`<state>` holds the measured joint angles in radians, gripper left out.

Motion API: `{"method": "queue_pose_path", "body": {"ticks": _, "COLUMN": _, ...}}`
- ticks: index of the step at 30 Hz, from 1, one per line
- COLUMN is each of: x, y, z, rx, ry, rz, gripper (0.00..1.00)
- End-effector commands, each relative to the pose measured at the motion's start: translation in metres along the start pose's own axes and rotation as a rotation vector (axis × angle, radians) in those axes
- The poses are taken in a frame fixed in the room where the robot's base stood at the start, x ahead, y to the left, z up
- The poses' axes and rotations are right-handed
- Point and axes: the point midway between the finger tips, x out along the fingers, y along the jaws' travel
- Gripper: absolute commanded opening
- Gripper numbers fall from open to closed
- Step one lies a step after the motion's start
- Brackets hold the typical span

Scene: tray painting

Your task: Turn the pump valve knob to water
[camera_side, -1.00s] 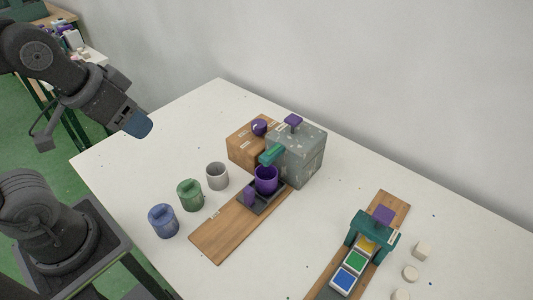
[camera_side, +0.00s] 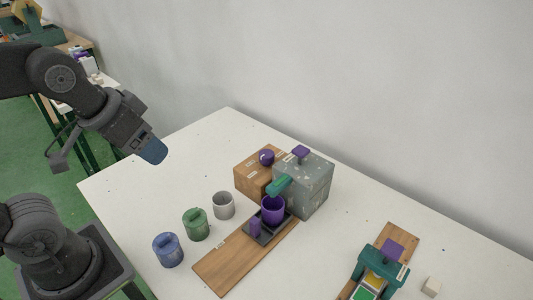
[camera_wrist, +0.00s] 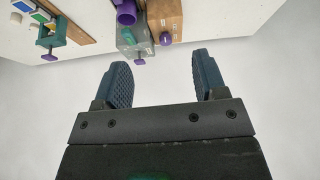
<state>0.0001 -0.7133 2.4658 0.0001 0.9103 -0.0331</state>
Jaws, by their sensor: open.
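A round purple knob (camera_side: 267,157) sits on the wooden box (camera_side: 254,178). A flat purple knob (camera_side: 301,152) sits on top of the grey pump box (camera_side: 312,192). I cannot tell which is the valve knob; the small labels are unreadable. In the wrist view the round knob (camera_wrist: 165,39) and the flat knob (camera_wrist: 139,61) both show beyond the fingertips. My gripper (camera_side: 153,151) is open and empty, in the air left of the boxes, apart from both knobs. Its two blue fingers (camera_wrist: 161,75) stand wide apart in the wrist view.
A purple cup (camera_side: 273,211) stands under the green spout (camera_side: 279,186), on a wooden board (camera_side: 224,272). Grey (camera_side: 223,206), green (camera_side: 196,225) and blue (camera_side: 168,250) containers stand to the left. A green frame (camera_side: 370,266) with colour pads is at the right. A wall is behind.

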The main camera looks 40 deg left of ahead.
Motion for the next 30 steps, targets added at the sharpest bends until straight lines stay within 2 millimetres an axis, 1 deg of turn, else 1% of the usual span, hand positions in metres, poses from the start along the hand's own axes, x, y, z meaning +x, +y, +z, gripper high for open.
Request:
{"method": "queue_pose_path", "body": {"ticks": 1, "x": 0.0, "y": 0.001, "z": -0.01, "rx": -0.029, "ry": -0.017, "rz": 0.0, "gripper": 0.7}}
{"method": "queue_pose_path", "body": {"ticks": 2, "x": 0.0, "y": 0.001, "z": -0.017, "rx": -0.054, "ry": -0.028, "rz": -0.001, "gripper": 0.73}}
{"method": "queue_pose_path", "body": {"ticks": 5, "x": 0.003, "y": 0.002, "z": -0.047, "rx": -0.161, "ry": -0.075, "rz": -0.008, "gripper": 0.73}}
{"method": "queue_pose_path", "body": {"ticks": 6, "x": 0.005, "y": 0.003, "z": -0.062, "rx": -0.212, "ry": -0.096, "rz": -0.012, "gripper": 0.73}}
{"method": "queue_pose_path", "body": {"ticks": 8, "x": 0.011, "y": 0.004, "z": -0.082, "rx": -0.288, "ry": -0.128, "rz": -0.022, "gripper": 0.73}}
{"method": "queue_pose_path", "body": {"ticks": 9, "x": 0.016, "y": 0.004, "z": -0.096, "rx": -0.339, "ry": -0.149, "rz": -0.029, "gripper": 0.73}}
{"method": "queue_pose_path", "body": {"ticks": 11, "x": 0.026, "y": 0.005, "z": -0.115, "rx": -0.414, "ry": -0.178, "rz": -0.042, "gripper": 0.73}}
{"method": "queue_pose_path", "body": {"ticks": 12, "x": 0.033, "y": 0.006, "z": -0.128, "rx": -0.464, "ry": -0.199, "rz": -0.053, "gripper": 0.73}}
{"method": "queue_pose_path", "body": {"ticks": 14, "x": 0.046, "y": 0.007, "z": -0.146, "rx": -0.538, "ry": -0.228, "rz": -0.07, "gripper": 0.73}}
{"method": "queue_pose_path", "body": {"ticks": 15, "x": 0.056, "y": 0.008, "z": -0.158, "rx": -0.589, "ry": -0.247, "rz": -0.083, "gripper": 0.73}}
{"method": "queue_pose_path", "body": {"ticks": 17, "x": 0.071, "y": 0.009, "z": -0.174, "rx": -0.663, "ry": -0.275, "rz": -0.104, "gripper": 0.73}}
{"method": "queue_pose_path", "body": {"ticks": 18, "x": 0.083, "y": 0.009, "z": -0.184, "rx": -0.713, "ry": -0.292, "rz": -0.119, "gripper": 0.73}}
{"method": "queue_pose_path", "body": {"ticks": 20, "x": 0.101, "y": 0.01, "z": -0.198, "rx": -0.786, "ry": -0.318, "rz": -0.144, "gripper": 0.73}}
{"method": "queue_pose_path", "body": {"ticks": 21, "x": 0.114, "y": 0.011, "z": -0.206, "rx": -0.834, "ry": -0.335, "rz": -0.163, "gripper": 0.73}}
{"method": "queue_pose_path", "body": {"ticks": 24, "x": 0.146, "y": 0.012, "z": -0.222, "rx": -0.944, "ry": -0.37, "rz": -0.207, "gripper": 0.73}}
{"method": "queue_pose_path", "body": {"ticks": 27, "x": 0.172, "y": 0.013, "z": -0.231, "rx": -1.03, "ry": -0.395, "rz": -0.245, "gripper": 0.73}}
{"method": "queue_pose_path", "body": {"ticks": 30, "x": 0.189, "y": 0.014, "z": -0.236, "rx": -1.087, "ry": -0.409, "rz": -0.272, "gripper": 0.73}}
